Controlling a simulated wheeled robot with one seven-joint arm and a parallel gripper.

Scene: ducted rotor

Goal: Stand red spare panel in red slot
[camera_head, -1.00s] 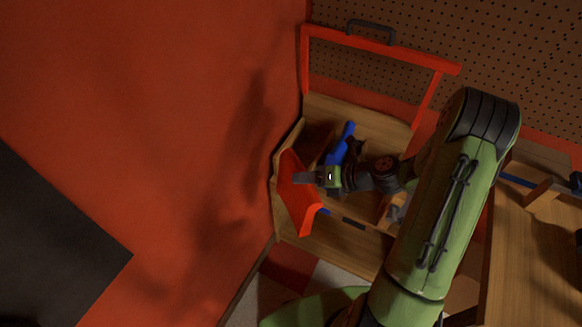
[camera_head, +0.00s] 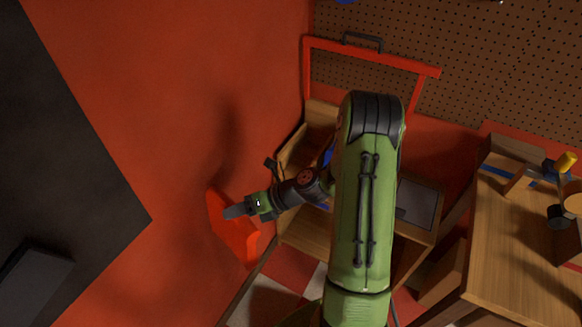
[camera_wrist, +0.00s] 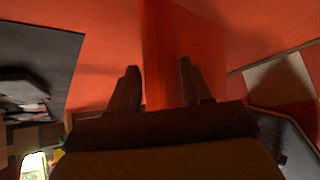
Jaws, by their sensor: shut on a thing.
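The red spare panel (camera_head: 236,236) is in my gripper (camera_head: 238,210), held out to the left of the wooden bench in the head view, in front of the red wall. In the wrist view the panel (camera_wrist: 160,50) stands as a red strip between the two dark fingers of my gripper (camera_wrist: 158,85). The fingers are shut on it. The panel's far extent blends with the red wall behind it. I cannot make out the red slot in these frames.
A wooden bench (camera_head: 305,238) with a red frame (camera_head: 370,51) stands behind my arm, which hides part of it. A second wooden bench (camera_head: 520,250) at right carries a yellow-handled tool (camera_head: 566,162). A dark panel (camera_head: 60,130) covers the left. Pegboard (camera_head: 480,60) lies behind.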

